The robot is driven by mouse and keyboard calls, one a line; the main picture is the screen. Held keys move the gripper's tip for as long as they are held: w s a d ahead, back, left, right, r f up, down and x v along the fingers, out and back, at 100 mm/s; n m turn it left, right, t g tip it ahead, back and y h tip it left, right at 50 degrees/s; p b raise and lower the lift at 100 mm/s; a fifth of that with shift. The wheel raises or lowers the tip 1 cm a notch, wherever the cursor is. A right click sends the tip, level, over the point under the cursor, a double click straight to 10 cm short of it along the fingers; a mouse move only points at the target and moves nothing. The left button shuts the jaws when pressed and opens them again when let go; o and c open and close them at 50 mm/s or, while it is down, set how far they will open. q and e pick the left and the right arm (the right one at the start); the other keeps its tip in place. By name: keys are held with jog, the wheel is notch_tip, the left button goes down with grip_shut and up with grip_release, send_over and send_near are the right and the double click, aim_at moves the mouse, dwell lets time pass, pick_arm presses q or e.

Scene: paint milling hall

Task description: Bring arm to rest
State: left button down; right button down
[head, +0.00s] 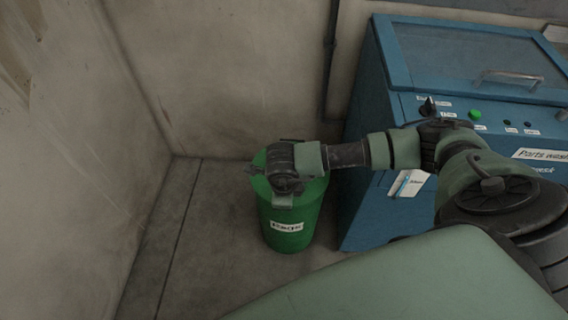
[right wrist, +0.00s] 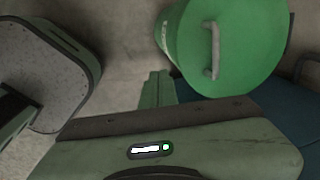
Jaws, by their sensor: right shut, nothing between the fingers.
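My right gripper (right wrist: 155,78) shows in the right wrist view with its green fingers together and nothing between them. In the head view my right arm reaches in from the right, and its end hangs over the green rag bin (head: 289,228), hiding much of the lid. I cannot make out the fingers clearly there. In the right wrist view the bin's round lid (right wrist: 245,45) with its grey handle lies up and to the right of the fingers, apart from them in the picture. My left gripper is in neither view.
A blue parts washer (head: 385,100) with a windowed lid and a front panel stands right of the bin, partly behind my arm. Bare walls (head: 225,80) close off the left and back. The floor (head: 215,245) left of the bin is clear.

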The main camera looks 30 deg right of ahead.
jog(key=s+a+f+m+g+y, duration=0.25)
jog(key=a+m+y, duration=0.4)
jog(key=a, duration=0.85)
jog(key=w+a+m+t+y+p, duration=0.1)
jog(key=w+a+m+t+y, duration=0.3)
jog(key=a+m+y, duration=0.25)
jog(key=w+d+f+m+t+h, duration=0.2)
jog(key=d+f+m+t+h, duration=0.4)
jog(key=d+f+m, duration=0.8)
jog(key=s+d+f+m+h, duration=0.3)
jog(key=s+f+m, duration=0.3)
jog(key=s+m, duration=0.2)
jog(key=s+d+f+m+g+h, duration=0.1)
jog(key=s+f+m+g, duration=0.1)
jog(key=s, duration=0.8)
jog(key=s+d+f+m+g+h+p, duration=0.1)
jog(key=s+f+m+g, duration=0.2)
jog(key=s+f, duration=0.3)
jog(key=s+d+f+m+g, duration=0.1)
jog(key=s+f+m+g, duration=0.2)
jog(key=s, duration=1)
jog(key=shift+s+d+f+m+h, duration=0.3)
jog(key=shift+s+f+m+h, duration=0.1)
jog(key=shift+m, duration=0.2)
